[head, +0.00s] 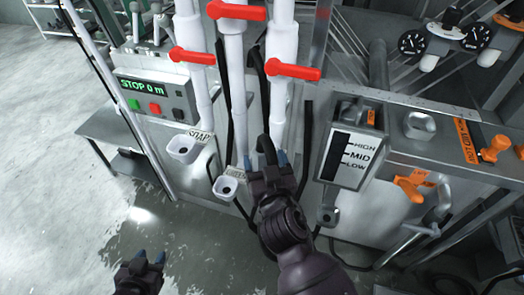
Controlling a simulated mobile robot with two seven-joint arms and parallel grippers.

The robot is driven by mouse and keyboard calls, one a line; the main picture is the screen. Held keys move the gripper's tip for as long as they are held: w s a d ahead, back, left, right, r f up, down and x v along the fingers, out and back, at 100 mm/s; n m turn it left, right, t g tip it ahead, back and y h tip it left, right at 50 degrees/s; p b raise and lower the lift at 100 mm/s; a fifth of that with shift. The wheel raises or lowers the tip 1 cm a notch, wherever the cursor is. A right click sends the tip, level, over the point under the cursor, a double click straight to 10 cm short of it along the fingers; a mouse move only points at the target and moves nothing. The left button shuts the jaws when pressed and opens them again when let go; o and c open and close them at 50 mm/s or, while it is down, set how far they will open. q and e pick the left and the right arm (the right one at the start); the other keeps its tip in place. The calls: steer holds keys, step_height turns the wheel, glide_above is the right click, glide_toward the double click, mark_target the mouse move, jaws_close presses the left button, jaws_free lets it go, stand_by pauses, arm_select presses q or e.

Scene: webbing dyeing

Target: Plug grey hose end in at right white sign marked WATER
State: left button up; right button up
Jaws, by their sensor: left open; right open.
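My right gripper (267,161) is open in front of the machine's panel, its bluish fingertips on either side of a dark curved hose (266,145). I cannot tell whether they touch it. My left gripper (149,259) is open and empty, low over the wet floor. A white funnel-shaped port (182,152) has a sign reading SOAP (201,137). A second white port (226,189) has a small sign (236,173) I cannot read clearly. No sign legibly reads WATER; my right gripper and arm hide part of the panel. I cannot make out a grey hose end.
White vertical pipes with red lever handles (295,71) stand above the ports. A HIGH/MID/LOW level box (352,153) and orange valves (409,188) are at right. A control box (155,98) reads STOP 0 m. Open wet floor (60,210) lies at left.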

steer(key=v, duration=0.6)
steer(key=shift+s+b, duration=0.3)
steer(key=shift+s, duration=0.1)
steer(key=s+d+f+g+h, duration=0.2)
steer(key=d+f+g, duration=0.2)
steer(key=d+f, duration=0.9)
steer(key=s+d+f+g+h, duration=0.1)
steer(key=s+d+f, duration=0.2)
steer(key=d, duration=0.3)
steer(key=s+d+f+m+g+h, duration=0.1)
steer(key=s+d+f, duration=0.3)
steer(key=d, duration=0.2)
steer(key=shift+s+d, duration=0.3)
steer(key=shift+s, duration=0.05)
